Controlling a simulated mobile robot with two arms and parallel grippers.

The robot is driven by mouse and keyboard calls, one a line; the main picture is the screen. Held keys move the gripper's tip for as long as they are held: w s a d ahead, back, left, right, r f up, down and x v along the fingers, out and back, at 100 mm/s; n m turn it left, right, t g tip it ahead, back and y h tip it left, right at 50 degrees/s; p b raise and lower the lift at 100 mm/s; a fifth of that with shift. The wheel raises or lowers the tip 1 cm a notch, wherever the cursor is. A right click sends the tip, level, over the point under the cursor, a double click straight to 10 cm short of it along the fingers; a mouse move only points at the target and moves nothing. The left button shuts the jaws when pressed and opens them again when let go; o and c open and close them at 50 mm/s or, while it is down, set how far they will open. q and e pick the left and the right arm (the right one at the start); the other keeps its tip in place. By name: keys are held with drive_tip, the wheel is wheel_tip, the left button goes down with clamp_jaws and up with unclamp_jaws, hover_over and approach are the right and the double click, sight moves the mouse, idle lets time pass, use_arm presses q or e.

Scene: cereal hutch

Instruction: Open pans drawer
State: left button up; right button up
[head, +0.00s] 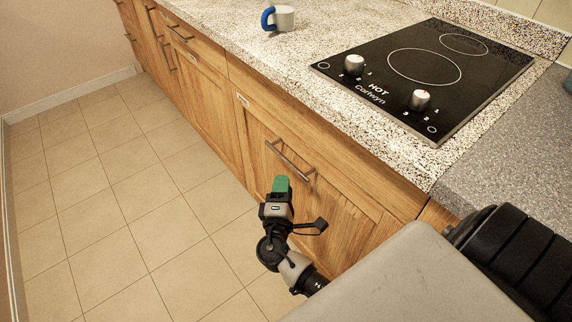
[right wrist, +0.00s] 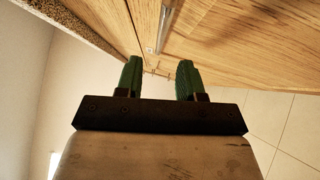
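The wooden drawer front (head: 345,205) below the hob has a metal bar handle (head: 289,160) along its upper part. I take this front to be the pans drawer; it looks closed, flush with the cabinet. My right gripper (head: 281,184), with green fingertips, is just below and in front of the handle in the head view. In the right wrist view, its two green fingers (right wrist: 159,77) are apart with nothing between them. The handle (right wrist: 160,32) shows beyond the fingertips there, apart from them. My left gripper is not in view.
A black hob (head: 430,75) with two knobs is set in the speckled counter (head: 240,45). A white mug (head: 284,18) with a blue handle stands at the back. More cabinet fronts (head: 205,105) run to the left. The tiled floor (head: 120,200) is clear.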

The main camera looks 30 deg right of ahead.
drive_tip(key=f+x, duration=0.1)
drive_tip(key=x, duration=0.6)
drive_tip(key=shift+d+r, duration=0.15)
drive_tip(key=shift+r, duration=0.3)
drive_tip(key=shift+w, duration=0.15)
clamp_jaws()
